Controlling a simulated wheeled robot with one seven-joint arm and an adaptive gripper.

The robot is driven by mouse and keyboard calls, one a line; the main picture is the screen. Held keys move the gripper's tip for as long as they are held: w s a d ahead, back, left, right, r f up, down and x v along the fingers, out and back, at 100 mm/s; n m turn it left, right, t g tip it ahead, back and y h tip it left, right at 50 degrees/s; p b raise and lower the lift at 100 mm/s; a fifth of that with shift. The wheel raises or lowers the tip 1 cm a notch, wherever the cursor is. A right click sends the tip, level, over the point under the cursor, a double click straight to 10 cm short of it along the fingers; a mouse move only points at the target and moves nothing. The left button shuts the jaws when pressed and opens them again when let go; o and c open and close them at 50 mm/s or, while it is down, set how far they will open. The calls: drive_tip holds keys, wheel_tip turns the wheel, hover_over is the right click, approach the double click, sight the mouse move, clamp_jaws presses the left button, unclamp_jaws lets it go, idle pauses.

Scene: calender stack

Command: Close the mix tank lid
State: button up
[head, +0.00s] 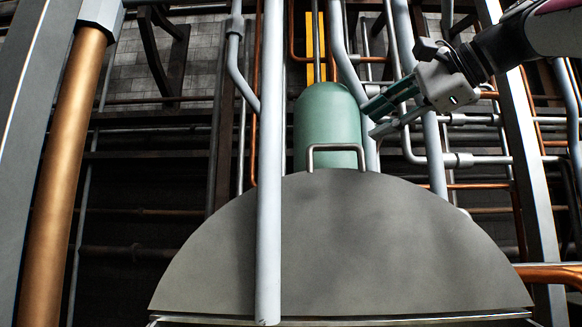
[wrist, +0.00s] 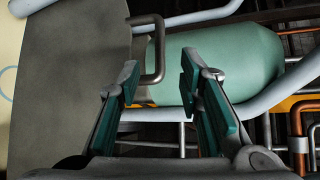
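The mix tank lid (head: 400,240) is a grey half-round plate standing raised, its straight edge low along the tank rim (head: 340,321). A metal bar handle (head: 336,148) stands at its top edge. In the wrist view, the lid (wrist: 75,70) fills the left and its handle (wrist: 158,50) shows ahead of the fingers. My gripper (head: 370,120) is to the upper right of the handle, apart from it, with its fingers pointing left. In the wrist view, my gripper (wrist: 158,80) is open, its teal pads apart with nothing held between them. The tank's inside is hidden.
A green rounded tank (head: 327,120) stands behind the handle, also visible in the wrist view (wrist: 225,65). A pale vertical pipe (head: 268,200) crosses in front of the lid. Several pipes surround my gripper. A copper column (head: 65,170) stands left.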

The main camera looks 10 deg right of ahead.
sight(337, 145)
drive_tip(key=x, duration=1.1)
drive_tip(key=shift+w+a, duration=0.15)
clamp_jaws()
